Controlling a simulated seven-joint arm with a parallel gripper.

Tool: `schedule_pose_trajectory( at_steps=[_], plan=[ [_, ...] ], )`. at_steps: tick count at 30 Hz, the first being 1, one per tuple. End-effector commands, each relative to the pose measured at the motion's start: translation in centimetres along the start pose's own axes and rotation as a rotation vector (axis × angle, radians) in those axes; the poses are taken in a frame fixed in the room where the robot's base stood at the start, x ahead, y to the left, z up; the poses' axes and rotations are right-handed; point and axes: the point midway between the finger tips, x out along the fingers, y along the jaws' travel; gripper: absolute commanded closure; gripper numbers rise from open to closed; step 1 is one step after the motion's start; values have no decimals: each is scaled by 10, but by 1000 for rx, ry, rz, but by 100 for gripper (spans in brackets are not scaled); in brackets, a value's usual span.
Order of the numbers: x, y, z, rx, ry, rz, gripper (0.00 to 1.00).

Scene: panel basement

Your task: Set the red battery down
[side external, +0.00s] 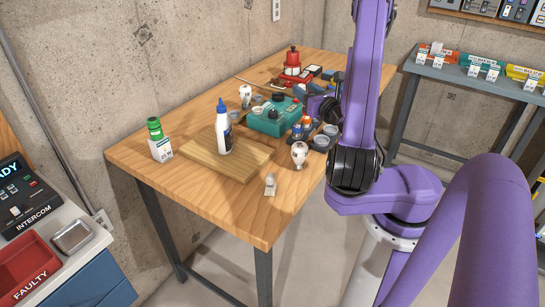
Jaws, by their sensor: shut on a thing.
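My gripper (306,98) is over the right side of the wooden table (135,153), partly hidden behind my own arm. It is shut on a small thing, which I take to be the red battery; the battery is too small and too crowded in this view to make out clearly. Small cylinders with orange-red and blue parts (297,132) stand just below the gripper, beside a teal box (270,120). I cannot tell the gap between the held thing and the table.
A white glue bottle (223,132) stands on a wooden board (205,160). The front left tabletop is clear.

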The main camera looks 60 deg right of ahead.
Motion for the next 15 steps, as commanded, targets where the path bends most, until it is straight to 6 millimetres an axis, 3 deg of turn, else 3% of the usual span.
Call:
schedule_pose_trajectory(
  at_steps=[4,9,15],
  plan=[
    [7,75,10,6,-8,253,91],
    [-2,155,18,8,-4,529,91],
    [-24,218,23,1,6,757,91]
  ],
)
